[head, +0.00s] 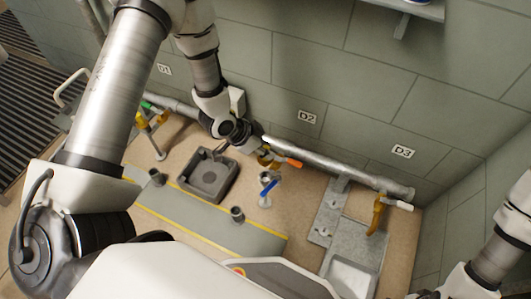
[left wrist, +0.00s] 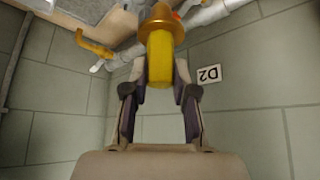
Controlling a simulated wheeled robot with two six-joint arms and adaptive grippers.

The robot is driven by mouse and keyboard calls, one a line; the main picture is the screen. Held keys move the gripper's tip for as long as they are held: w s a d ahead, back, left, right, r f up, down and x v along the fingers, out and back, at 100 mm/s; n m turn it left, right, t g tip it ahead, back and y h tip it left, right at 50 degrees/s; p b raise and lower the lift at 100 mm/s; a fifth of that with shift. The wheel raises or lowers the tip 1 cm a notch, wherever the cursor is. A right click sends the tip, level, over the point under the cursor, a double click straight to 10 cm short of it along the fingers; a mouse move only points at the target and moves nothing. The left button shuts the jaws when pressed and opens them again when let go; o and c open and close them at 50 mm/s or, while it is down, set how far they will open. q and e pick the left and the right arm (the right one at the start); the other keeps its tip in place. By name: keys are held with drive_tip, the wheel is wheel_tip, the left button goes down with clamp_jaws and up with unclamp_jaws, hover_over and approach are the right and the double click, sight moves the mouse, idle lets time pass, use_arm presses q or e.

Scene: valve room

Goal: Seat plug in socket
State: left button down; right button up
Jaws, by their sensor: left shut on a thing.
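My left gripper (head: 257,150) is at the wall pipe near the D2 label. In the left wrist view its two fingers (left wrist: 159,90) are shut on a yellow cylinder, which I take as the plug (left wrist: 159,62). A wider brass-coloured collar (left wrist: 161,20) sits at the plug's far end, against the pipe area. I cannot tell whether this collar belongs to the plug or to the socket, or how deep the plug sits. In the head view the gripper mostly hides the plug. An orange handle (head: 294,162) shows just beside it. My right gripper is out of view.
A grey pipe (head: 335,171) runs along the wall past labels D1, D2 and D3. Brass taps (head: 377,214) hang at D3 and D1. On the bench stand a dark square tray (head: 186,182), a blue-handled valve (head: 268,190) and small grey cups (head: 237,214). A metal sink (head: 350,275) is at right.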

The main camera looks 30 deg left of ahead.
sight(261, 159)
use_arm(q)
wheel_tip(261, 159, down, 5)
drive_tip(key=b, duration=0.5)
drive_tip(key=shift+f, duration=0.6)
drive_tip(key=shift+p, duration=0.4)
idle(0.3)
drive_tip(key=shift+f, duration=0.25)
drive_tip(key=shift+f+b, duration=0.5)
drive_tip(key=shift+f, duration=0.25)
drive_tip(key=shift+f, duration=0.15)
idle(0.5)
drive_tip(key=shift+f, duration=0.4)
